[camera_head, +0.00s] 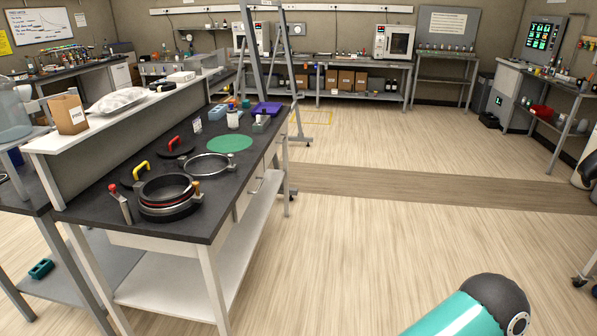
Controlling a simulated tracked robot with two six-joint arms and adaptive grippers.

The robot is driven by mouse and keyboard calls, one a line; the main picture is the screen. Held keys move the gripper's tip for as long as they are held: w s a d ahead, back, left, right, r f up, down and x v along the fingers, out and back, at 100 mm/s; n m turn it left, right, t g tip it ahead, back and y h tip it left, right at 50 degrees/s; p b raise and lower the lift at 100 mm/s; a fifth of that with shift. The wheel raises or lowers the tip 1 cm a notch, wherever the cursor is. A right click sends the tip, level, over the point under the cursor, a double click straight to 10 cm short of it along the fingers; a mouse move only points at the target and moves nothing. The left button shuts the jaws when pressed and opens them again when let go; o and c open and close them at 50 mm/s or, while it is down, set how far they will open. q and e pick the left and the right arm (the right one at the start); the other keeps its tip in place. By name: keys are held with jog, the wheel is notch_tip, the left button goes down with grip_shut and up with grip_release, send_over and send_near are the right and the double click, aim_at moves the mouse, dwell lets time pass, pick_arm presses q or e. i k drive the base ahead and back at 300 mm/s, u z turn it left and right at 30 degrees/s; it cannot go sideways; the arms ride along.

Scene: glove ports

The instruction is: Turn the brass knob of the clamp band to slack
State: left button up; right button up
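A black round port (165,190) with a red ring inside stands near the front of the dark bench. A metal clamp band (168,212) runs around it. An orange-brass knob (196,185) sits on the right side of this band, too small to read its setting. A lever with a red tip (112,188) stands at its left. Neither gripper shows; only a teal and black link of my arm is in the lower right corner.
A green disc (229,143) and a purple tray (267,109) lie farther back. A raised white shelf (90,125) borders the bench's left. Floor to the right is clear.

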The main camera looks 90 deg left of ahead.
aim_at(195, 184)
jog(key=z, duration=1.2)
jog(key=i, duration=0.1)
jog(key=u, duration=2.7)
jog(key=i, duration=0.3)
jog(key=u, duration=2.15)
jog(key=k, duration=0.6)
jog(key=u, duration=0.45)
jog(key=i, duration=1.65)
jog(key=z, duration=0.4)
